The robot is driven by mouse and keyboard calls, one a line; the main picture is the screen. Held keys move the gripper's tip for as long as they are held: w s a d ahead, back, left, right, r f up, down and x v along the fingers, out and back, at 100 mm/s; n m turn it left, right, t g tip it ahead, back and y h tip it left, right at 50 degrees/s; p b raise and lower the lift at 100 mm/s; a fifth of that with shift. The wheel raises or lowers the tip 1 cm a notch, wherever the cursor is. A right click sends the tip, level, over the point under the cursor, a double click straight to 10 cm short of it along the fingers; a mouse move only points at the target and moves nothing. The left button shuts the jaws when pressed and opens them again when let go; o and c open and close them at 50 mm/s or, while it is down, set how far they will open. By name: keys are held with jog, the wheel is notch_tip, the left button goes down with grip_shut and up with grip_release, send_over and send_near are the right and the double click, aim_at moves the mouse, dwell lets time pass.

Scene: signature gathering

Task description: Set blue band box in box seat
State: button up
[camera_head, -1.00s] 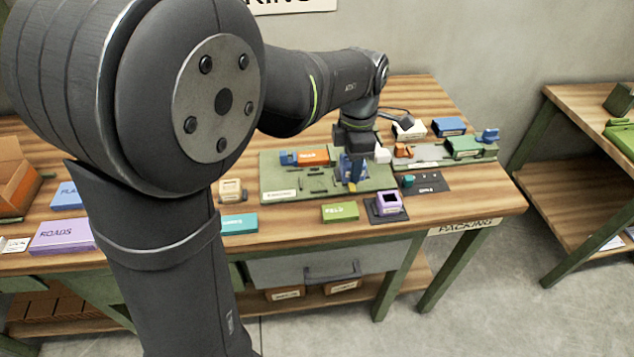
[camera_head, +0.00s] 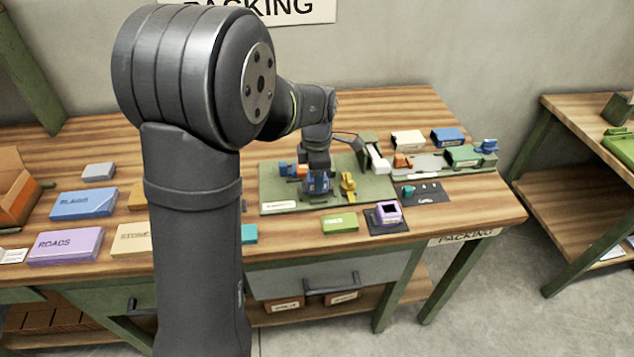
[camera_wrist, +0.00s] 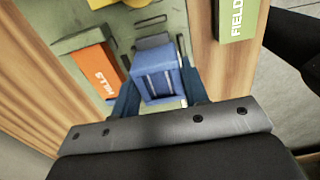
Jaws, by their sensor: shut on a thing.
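My gripper (camera_head: 318,182) is over the green board (camera_head: 275,194) on the table. It is shut on a blue box with pale stripes (camera_wrist: 158,76), which sits between its two dark blue fingers in the wrist view. The blue box (camera_head: 318,186) is partly covered by the gripper in the head view. A dark grey piece (camera_wrist: 150,42) on the board lies just beyond the box; I cannot tell whether it is the box seat. Whether the box touches the board is not clear.
An orange box marked HILLS (camera_wrist: 97,70) lies on the board beside the gripper. A yellow piece (camera_head: 348,187) stands on the board to the right. A green FIELD box (camera_head: 340,223) and a purple open box (camera_head: 388,213) are in front.

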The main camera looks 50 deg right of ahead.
notch_tip(320, 180, down, 2)
jog(key=shift+f, duration=0.15)
jog(key=shift+s+a+f, duration=0.1)
jog(key=shift+a+f, duration=0.05)
jog(key=shift+f, duration=0.55)
jog(key=o, duration=1)
jog(key=shift+f, duration=0.1)
notch_tip(320, 180, up, 14)
jog(key=shift+f, duration=0.15)
jog(key=shift+f, duration=0.15)
